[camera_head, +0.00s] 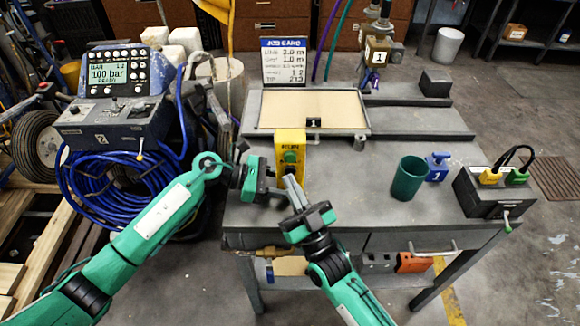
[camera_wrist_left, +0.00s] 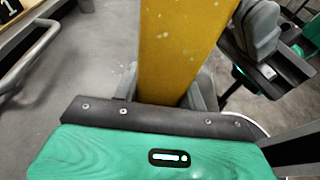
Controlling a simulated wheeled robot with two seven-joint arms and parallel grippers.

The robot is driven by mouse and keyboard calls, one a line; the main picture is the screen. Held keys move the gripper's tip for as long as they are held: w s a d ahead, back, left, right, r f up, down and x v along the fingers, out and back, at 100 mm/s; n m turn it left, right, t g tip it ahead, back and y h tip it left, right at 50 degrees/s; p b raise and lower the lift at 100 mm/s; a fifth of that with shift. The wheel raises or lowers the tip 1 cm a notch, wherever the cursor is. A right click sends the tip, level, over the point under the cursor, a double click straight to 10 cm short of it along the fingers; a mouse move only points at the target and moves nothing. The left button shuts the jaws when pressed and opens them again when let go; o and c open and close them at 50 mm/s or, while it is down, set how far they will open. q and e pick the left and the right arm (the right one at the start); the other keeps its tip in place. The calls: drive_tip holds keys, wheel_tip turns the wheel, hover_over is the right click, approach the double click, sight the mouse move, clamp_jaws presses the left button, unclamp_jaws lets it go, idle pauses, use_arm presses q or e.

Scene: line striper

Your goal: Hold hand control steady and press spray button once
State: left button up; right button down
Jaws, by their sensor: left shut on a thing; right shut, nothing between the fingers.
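The yellow hand control (camera_head: 290,138) stands roughly upright at the front left of the grey workbench, with a green button (camera_head: 290,157) on its face. My left gripper (camera_head: 277,176) is shut on the lower part of the hand control. In the left wrist view the yellow body (camera_wrist_left: 180,50) runs up between the grey fingers, and its button is not visible. My right gripper (camera_head: 290,181) is shut and empty, its fingertips just below the button in the head view. I cannot tell whether they touch the control. The right gripper's grey fingers (camera_wrist_left: 258,30) also show beside the control in the left wrist view.
A framed beige panel (camera_head: 320,108) and a job card (camera_head: 284,62) are behind the control. A green cup (camera_head: 408,178), a blue stamp-like object (camera_head: 437,167) and a grey box (camera_head: 493,192) stand to the right. A console reading 100 bar (camera_head: 115,75) and blue hose (camera_head: 110,190) are left.

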use_arm(q)
drive_tip(key=shift+w+a, duration=0.1)
drive_tip(key=shift+w, duration=0.15)
use_arm(e)
drive_tip(key=shift+w+d+r, duration=0.15)
drive_tip(key=shift+r, duration=0.15)
idle(0.4)
use_arm(q)
drive_tip(key=shift+w+a+f, duration=0.1)
drive_tip(key=shift+w+f, duration=0.2)
drive_tip(key=shift+w, duration=0.05)
drive_tip(key=shift+s, duration=0.15)
use_arm(e)
drive_tip(key=shift+s+f, duration=0.15)
drive_tip(key=shift+s, duration=1.25)
drive_tip(key=shift+s+f, duration=0.15)
drive_tip(key=shift+s, duration=1.25)
drive_tip(key=s+d+n+g, duration=0.4)
drive_tip(key=d+n+g, duration=0.4)
drive_tip(key=n, duration=1.3)
drive_tip(key=shift+s+d+r+g, duration=0.25)
drive_tip(key=shift+s+r+g, duration=0.15)
drive_tip(key=shift+g, duration=0.2)
drive_tip(key=shift+w+a, duration=0.1)
